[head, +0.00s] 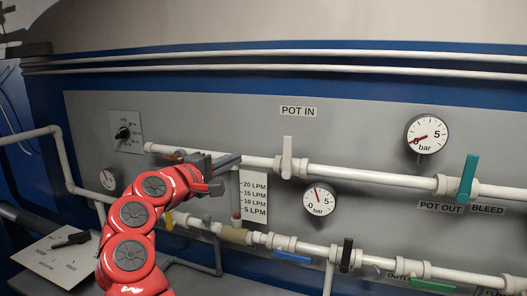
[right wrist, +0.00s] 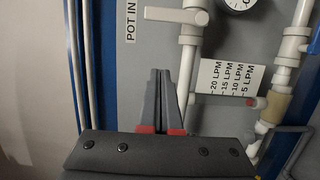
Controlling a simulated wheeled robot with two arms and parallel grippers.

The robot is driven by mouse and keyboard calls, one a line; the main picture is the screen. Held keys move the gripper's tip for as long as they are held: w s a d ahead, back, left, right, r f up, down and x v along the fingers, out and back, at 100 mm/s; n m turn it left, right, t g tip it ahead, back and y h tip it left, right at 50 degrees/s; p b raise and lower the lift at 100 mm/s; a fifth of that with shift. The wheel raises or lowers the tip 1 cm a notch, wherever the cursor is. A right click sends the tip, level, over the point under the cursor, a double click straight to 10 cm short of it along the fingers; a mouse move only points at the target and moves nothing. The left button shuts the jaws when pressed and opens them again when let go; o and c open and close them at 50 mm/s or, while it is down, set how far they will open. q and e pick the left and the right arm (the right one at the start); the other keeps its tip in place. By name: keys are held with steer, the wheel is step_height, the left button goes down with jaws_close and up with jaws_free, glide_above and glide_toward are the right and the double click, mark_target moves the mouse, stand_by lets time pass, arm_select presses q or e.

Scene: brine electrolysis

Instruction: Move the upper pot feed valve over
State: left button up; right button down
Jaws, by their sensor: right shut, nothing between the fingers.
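The white valve handle (head: 287,152) under the POT IN label (head: 298,111) stands upright, crosswise to the upper white pipe (head: 370,178). In the right wrist view the same handle (right wrist: 172,14) shows at the top, lying across the pipe (right wrist: 187,70). My right gripper (head: 238,159) is to the left of the handle, at about the height of the upper pipe, and covers part of that pipe. Its grey fingers (right wrist: 159,72) are shut with nothing between them. A gap separates the fingertips from the handle. My left gripper is not in view.
A flow scale (head: 254,198) marked in LPM hangs just below my right gripper. A pressure gauge (head: 319,199) is below right of the handle. A teal handle (head: 468,178) and another gauge (head: 426,134) are further right. The lower pipe (head: 315,249) carries several coloured handles.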

mark_target(287, 158)
steer(key=w+d+p, duration=0.6)
steer(key=w+d, duration=0.1)
steer(key=d, duration=0.2)
steer(key=shift+d, duration=0.15)
stand_by(0.5)
stand_by(0.4)
steer(key=shift+d+m+b, duration=0.15)
steer(key=shift+m+b, duration=0.15)
